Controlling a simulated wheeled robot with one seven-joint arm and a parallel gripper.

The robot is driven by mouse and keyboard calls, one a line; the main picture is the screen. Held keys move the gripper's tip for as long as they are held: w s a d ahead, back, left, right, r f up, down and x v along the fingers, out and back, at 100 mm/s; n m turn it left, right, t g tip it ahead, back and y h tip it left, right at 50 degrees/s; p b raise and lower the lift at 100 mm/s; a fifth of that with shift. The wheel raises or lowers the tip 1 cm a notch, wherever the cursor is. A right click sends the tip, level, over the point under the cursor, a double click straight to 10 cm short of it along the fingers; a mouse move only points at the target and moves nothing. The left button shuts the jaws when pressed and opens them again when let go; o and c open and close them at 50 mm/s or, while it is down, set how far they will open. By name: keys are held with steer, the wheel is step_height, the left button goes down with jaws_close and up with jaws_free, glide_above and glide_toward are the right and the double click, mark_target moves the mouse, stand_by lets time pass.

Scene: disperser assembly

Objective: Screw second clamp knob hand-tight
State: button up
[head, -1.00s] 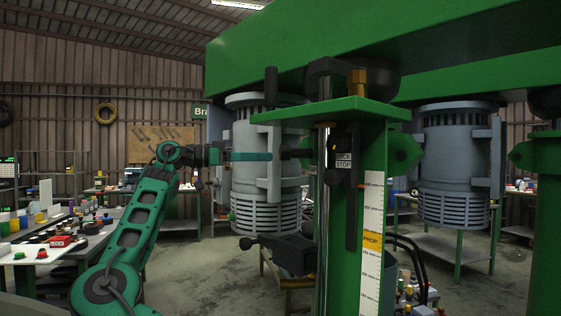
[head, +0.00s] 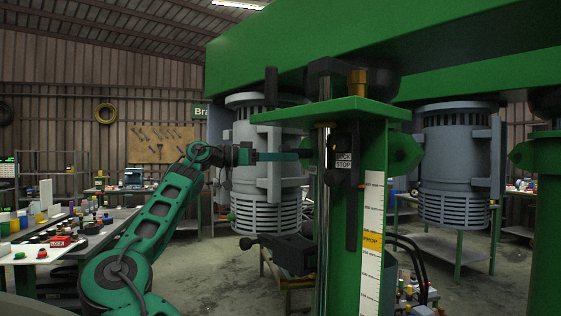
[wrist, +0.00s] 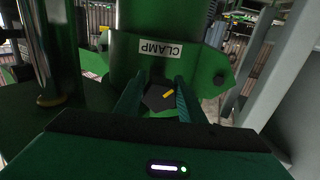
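The clamp knob (wrist: 156,101) is a dark, faceted knob with a yellow mark, on the green column below the CLAMP label (wrist: 161,50). My gripper (wrist: 160,82) has one finger on each side of the knob in the wrist view. The fingers stand apart, and I see no clear grip on the knob. In the head view my gripper (head: 299,156) points right, its tips at the left side of the green column (head: 376,200). The knob cannot be made out there.
The green beam (head: 300,55) runs overhead. A table with small parts (head: 60,245) stands at the left.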

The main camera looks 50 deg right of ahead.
steer(key=shift+c, duration=1)
steer(key=m, duration=0.6)
steer(key=shift+w+d+r+m, duration=0.15)
steer(key=shift+w+d+m, duration=0.15)
steer(key=shift+m, duration=0.1)
steer(key=m, duration=0.3)
steer(key=shift+w+r+m+g, duration=0.1)
steer(key=shift+w+m+g, duration=0.05)
steer(key=shift+m+g, duration=0.15)
steer(key=m, duration=0.4)
steer(key=shift+w+r, duration=0.1)
steer(key=shift+r, duration=0.05)
steer(key=shift+m+g, duration=0.3)
steer(key=shift+m, duration=0.1)
steer(key=o, duration=1)
